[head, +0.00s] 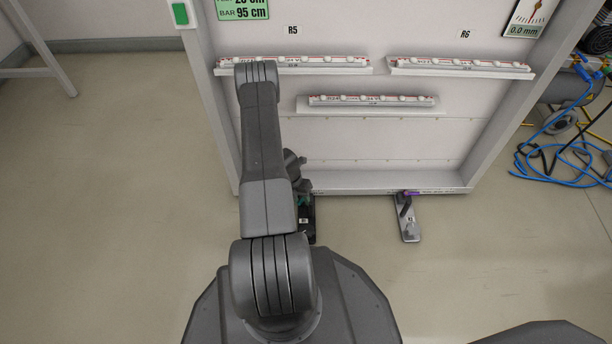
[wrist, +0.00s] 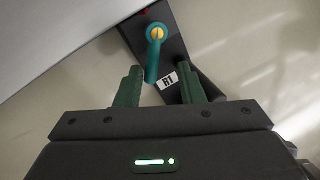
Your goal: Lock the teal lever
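The teal lever (wrist: 153,62) is in the wrist view, on a yellow pivot (wrist: 158,33) on a dark base plate (wrist: 176,46) with an "R1" label. Its free end points down the picture toward my gripper. My gripper (wrist: 161,72) is open, one finger left of the lever's end and one to the right near the label. The lever's end shows in the gap, and I see no finger touching it; the depth is hard to judge. In the head view my arm hides most of the lever; a small teal bit (head: 302,200) and the dark base (head: 309,228) show beside it.
A white frame panel (head: 380,150) with light bars stands just beyond the lever. A grey plate (head: 408,231) with a purple-tipped lever (head: 411,193) lies to the right at the panel's foot. Blue cables (head: 555,165) lie far right. The floor at left is clear.

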